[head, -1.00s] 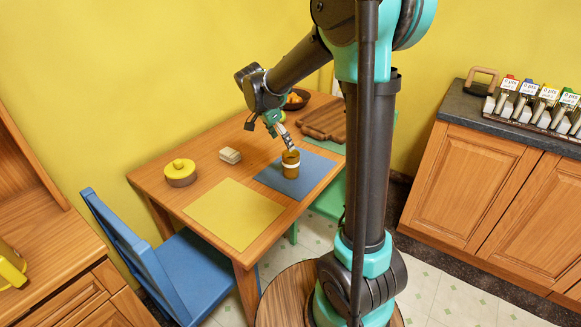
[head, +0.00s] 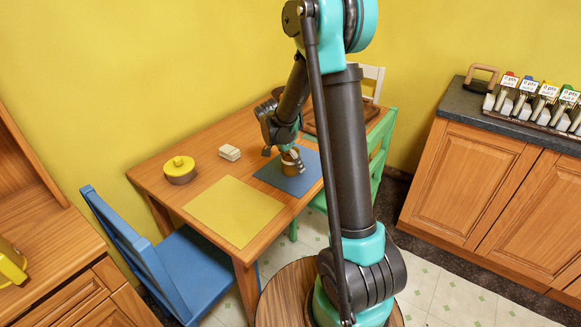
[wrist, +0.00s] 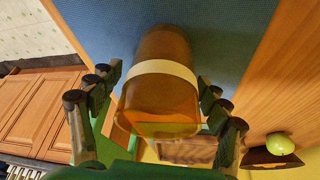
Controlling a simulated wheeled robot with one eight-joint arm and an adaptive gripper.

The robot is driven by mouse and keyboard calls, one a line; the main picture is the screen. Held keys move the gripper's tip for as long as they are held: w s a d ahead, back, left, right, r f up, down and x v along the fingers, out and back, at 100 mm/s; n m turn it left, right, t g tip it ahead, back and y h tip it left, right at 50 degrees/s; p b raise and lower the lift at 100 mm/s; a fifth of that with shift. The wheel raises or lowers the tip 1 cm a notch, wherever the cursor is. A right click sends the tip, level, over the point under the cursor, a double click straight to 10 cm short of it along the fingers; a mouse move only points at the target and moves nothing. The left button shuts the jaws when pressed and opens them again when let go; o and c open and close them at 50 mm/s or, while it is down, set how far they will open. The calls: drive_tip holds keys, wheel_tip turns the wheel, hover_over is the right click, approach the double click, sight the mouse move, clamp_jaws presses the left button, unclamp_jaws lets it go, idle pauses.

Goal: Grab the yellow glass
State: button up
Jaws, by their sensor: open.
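The yellow glass (head: 288,167) is an amber tumbler with a pale band, standing on the blue placemat (head: 300,179). In the wrist view the glass (wrist: 160,105) is large and central, its rim toward the camera. My gripper (head: 283,153) is at the glass from above in the head view and partly covers it. In the wrist view my gripper (wrist: 158,98) is open, with one finger on each side of the glass. A small gap seems to show at the left finger; I cannot tell whether the right finger touches it.
A green apple (wrist: 279,143) shows in the wrist view.

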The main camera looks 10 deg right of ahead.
drive_tip(key=shift+d+f, duration=0.2)
drive_tip(key=shift+f, duration=0.35)
drive_tip(key=shift+c, duration=0.5)
drive_tip(key=c, duration=1.6)
drive_tip(key=shift+w+r, duration=0.1)
